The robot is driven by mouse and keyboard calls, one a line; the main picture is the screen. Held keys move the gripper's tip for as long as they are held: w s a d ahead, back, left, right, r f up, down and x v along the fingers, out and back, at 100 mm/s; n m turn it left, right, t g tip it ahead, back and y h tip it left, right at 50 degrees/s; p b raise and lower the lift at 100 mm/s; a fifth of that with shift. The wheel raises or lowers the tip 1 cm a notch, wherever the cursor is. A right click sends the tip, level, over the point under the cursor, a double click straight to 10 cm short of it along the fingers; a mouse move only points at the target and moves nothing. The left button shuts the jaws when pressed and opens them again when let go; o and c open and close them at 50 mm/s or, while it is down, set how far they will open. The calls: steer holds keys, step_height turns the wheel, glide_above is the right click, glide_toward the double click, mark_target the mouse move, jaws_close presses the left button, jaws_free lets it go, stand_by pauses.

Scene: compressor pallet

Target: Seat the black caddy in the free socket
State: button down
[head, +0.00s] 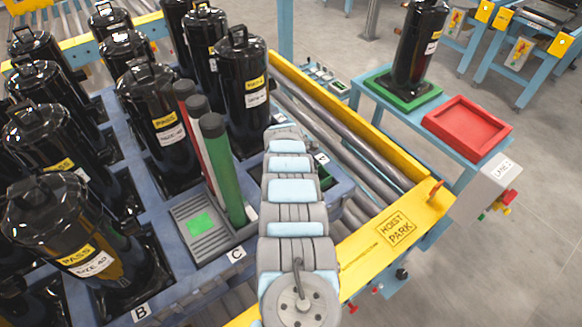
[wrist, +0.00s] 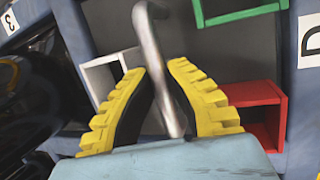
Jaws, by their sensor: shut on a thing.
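In the wrist view, the yellow-padded fingers of my gripper (wrist: 160,74) are shut on a grey bent metal rod (wrist: 152,35). I cannot tell whether the rod is the caddy's handle, and no black caddy body is clear. In the head view my arm hides the gripper and most of this recess; a green edge (head: 326,178) shows beside the arm.
Black compressors (head: 155,115) stand close on the blue pallet (head: 190,283). Tall tubes, including a green one (head: 226,170), stand left of my arm beside a grey block (head: 205,228). A yellow rail (head: 345,128) runs behind. A red tray (head: 467,127) lies on the side stand.

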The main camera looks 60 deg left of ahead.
steer(key=c, duration=1.2)
jaws_free()
steer(key=shift+w+a+r, duration=0.1)
steer(key=shift+o, duration=0.2)
steer(key=shift+r, duration=0.65)
steer(key=shift+s+d+r, duration=0.2)
steer(key=shift+d+r, duration=0.25)
steer(key=shift+r, duration=0.05)
steer(key=v, duration=0.9)
steer(key=shift+s+r, duration=0.15)
